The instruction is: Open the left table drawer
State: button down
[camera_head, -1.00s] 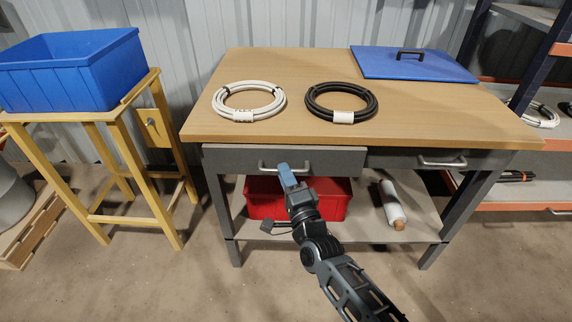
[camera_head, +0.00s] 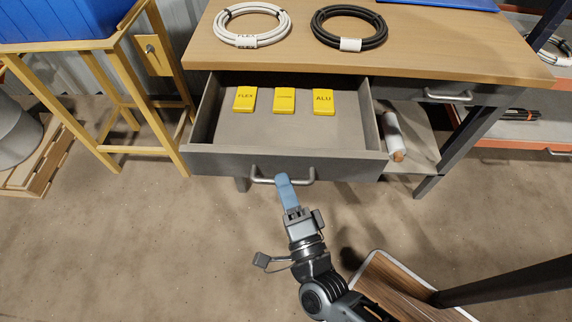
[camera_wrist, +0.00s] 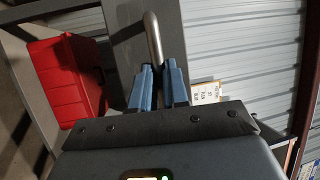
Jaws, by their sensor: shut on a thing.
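The left table drawer (camera_head: 220,160) is pulled well out from under the tabletop in the head view. Three yellow labelled blocks lie in a row inside it: a left one (camera_head: 245,99), a middle one (camera_head: 284,100) and a right one (camera_head: 324,101). The metal bar handle (camera_head: 309,176) is on the drawer front. My gripper (camera_head: 284,181) is at the middle of this handle, its blue fingers shut on the bar. In the wrist view the handle (camera_wrist: 153,38) runs down between the two blue fingers (camera_wrist: 157,88).
A white cable coil (camera_head: 284,27) and a black cable coil (camera_head: 378,38) lie on the wooden table (camera_head: 440,55). The right drawer's handle (camera_head: 450,97) is at the right. A wooden stand (camera_head: 126,75) is at left. A brown-topped surface (camera_head: 385,285) is at lower right.

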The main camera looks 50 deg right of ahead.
jog(key=shift+s+a, duration=0.55)
jog(key=shift+a, duration=0.1)
jog(key=c, duration=1.1)
grip_release()
jog(key=b+v, duration=0.1)
jog(key=v, duration=0.6)
jog(key=shift+s+a+f, duration=0.2)
jog(key=shift+s+a, duration=0.05)
jog(key=shift+s, duration=0.05)
jog(key=s+d+r+n+g+y+p, duration=0.1)
jog(key=s+r+n+y, duration=0.2)
jog(key=r+n, duration=0.3)
jog(key=s+d+r+n+y+p, duration=0.1)
jog(key=s+r+n+y+p, duration=0.1)
jog(key=s+r+n, duration=0.3)
jog(key=s+d+r+n+g+y+p, duration=0.1)
jog(key=s+r+n+y, duration=0.3)
jog(key=r+n, duration=0.4)
jog(key=shift+s+d+r+n+g+y+p, duration=0.15)
jog(key=shift+n+p, duration=0.2)
jog(key=shift+n, duration=0.65)
jog(key=shift+s+d+n+g+y+p, duration=0.15)
jog(key=shift+n+p, duration=0.15)
jog(key=shift+n, duration=0.7)
